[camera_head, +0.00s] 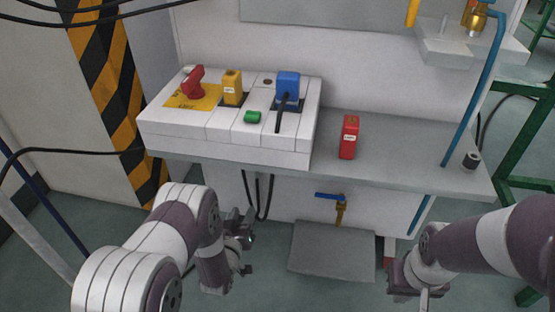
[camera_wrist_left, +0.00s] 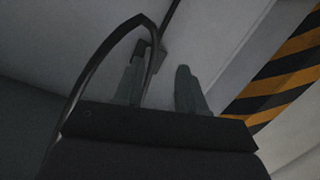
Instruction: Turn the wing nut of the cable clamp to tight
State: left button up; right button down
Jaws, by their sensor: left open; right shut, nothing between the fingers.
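My left gripper (camera_head: 243,243) is open below the front of the white panel box, close to the hanging black cables (camera_head: 257,196). In the left wrist view its two fingers (camera_wrist_left: 161,88) stand apart. A small dark block (camera_wrist_left: 149,53) sits by that finger's tip at the end of a thin dark rod or cable. I cannot tell whether it is the cable clamp, and I cannot make out a wing nut. My right gripper (camera_head: 423,290) is shut and empty at the lower right, partly cut off by the frame.
The panel box (camera_head: 225,148) carries a red knob (camera_head: 194,82), a yellow block (camera_head: 232,87), a blue block (camera_head: 287,84) and a green button (camera_head: 253,117). A red block (camera_head: 349,137) stands on the grey shelf (camera_head: 400,152). Below are a blue-handled valve (camera_head: 332,196) and a grey plate (camera_head: 333,252).

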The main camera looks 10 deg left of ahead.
aim_at(254, 173)
pick_arm(q)
jog(key=shift+t, duration=0.9)
jog(key=w+r+b, duration=0.1)
jog(key=w+b, duration=0.1)
jog(key=w, duration=0.2)
jog(key=w+r+b, duration=0.1)
jog(key=w+b, duration=0.1)
jog(key=w, duration=0.2)
jog(key=w+r+b, duration=0.1)
jog(key=w+b, duration=0.2)
jog(key=w, duration=0.1)
jog(key=shift+w+d, duration=0.15)
jog(key=shift+w, duration=0.1)
jog(key=shift+w+r, duration=0.1)
jog(key=shift+w, duration=0.1)
grip_shut()
